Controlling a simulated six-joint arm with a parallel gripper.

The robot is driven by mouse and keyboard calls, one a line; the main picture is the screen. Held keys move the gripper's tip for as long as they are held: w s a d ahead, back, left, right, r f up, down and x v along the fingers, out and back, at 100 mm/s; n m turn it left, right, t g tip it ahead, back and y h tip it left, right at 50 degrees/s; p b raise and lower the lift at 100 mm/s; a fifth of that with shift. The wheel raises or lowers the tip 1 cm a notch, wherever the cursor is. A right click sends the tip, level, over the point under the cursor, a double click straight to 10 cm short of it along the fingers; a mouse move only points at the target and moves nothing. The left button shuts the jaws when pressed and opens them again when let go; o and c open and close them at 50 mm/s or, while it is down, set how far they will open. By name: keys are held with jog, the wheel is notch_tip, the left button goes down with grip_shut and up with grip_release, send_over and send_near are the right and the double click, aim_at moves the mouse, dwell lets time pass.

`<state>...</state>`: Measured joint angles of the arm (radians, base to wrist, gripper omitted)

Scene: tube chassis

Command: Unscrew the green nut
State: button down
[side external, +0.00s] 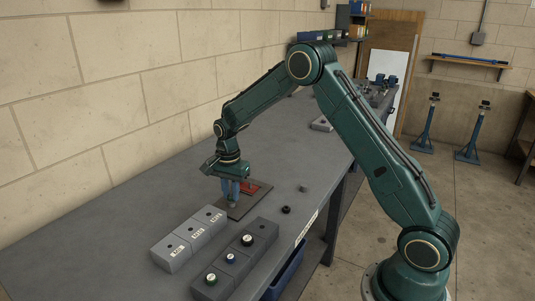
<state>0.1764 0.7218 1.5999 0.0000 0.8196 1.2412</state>
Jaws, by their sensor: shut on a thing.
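My gripper (230,191) points down with its blue fingers over the dark plate (258,197) on the bench. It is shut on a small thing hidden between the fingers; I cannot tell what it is. A red part (249,187) lies on the plate just right of the fingers. No green nut shows clearly on the red part. A green-ringed round piece (211,279) with a pale top sits at the near end of the dark block.
The dark block also holds a blue-ringed piece (230,258) and a black-ringed piece (247,240). A light grey labelled block (174,253) stands left of it. A loose black ring (286,210) and a small grey piece (304,188) lie right of the plate. The left bench is clear.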

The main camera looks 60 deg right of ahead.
jog(key=shift+n, duration=1.3)
jog(key=n, duration=0.4)
jog(key=shift+n, duration=0.6)
jog(key=shift+n, duration=2.5)
